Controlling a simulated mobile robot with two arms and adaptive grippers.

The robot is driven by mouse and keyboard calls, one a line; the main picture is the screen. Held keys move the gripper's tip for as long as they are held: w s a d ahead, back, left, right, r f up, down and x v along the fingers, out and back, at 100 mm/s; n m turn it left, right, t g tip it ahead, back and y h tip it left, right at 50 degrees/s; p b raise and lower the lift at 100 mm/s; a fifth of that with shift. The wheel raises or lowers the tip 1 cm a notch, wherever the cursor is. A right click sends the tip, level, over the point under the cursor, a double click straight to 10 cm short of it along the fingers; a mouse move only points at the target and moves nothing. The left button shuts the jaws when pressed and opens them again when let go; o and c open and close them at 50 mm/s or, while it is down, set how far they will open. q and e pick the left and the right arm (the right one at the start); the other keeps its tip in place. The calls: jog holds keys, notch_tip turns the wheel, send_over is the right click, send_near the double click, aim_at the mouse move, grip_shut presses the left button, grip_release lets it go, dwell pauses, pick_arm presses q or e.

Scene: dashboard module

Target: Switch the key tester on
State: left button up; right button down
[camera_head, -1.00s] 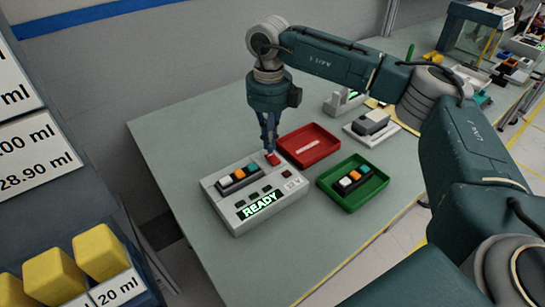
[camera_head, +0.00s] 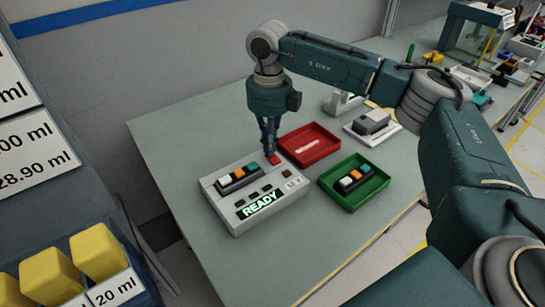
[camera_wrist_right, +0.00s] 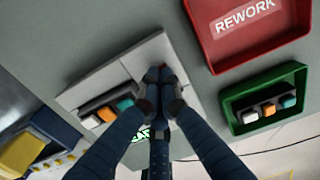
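The key tester (camera_head: 256,199) is a light grey box on the table, with a lit green "READY" display (camera_head: 261,204). A dashboard module with white, orange and teal keys (camera_head: 239,177) sits in its top; it also shows in the right wrist view (camera_wrist_right: 107,114). A red switch (camera_head: 273,158) is at the tester's back right corner. My right gripper (camera_head: 270,152) points down with its fingertips at the red switch; contact is unclear. In the right wrist view its fingers (camera_wrist_right: 158,76) are together and largely hide the switch. My left gripper is not in view.
A red tray (camera_head: 328,153) labelled "REWORK" lies behind the tester. A green tray (camera_head: 373,191) at its right holds another module with keys (camera_head: 354,181). A grey device (camera_head: 371,124) stands farther back. Yellow blocks (camera_head: 99,251) fill a rack at the left. The front table is clear.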

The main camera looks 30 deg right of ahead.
jog(key=shift+s+f+b, duration=0.1)
jog(key=shift+f+b, duration=0.25)
jog(key=shift+f, duration=0.2)
jog(key=shift+r, duration=0.1)
jog(key=shift+r+p, duration=0.8)
jog(key=shift+r, duration=0.1)
jog(key=shift+r+p, duration=1.6)
jog(key=shift+r, duration=0.95)
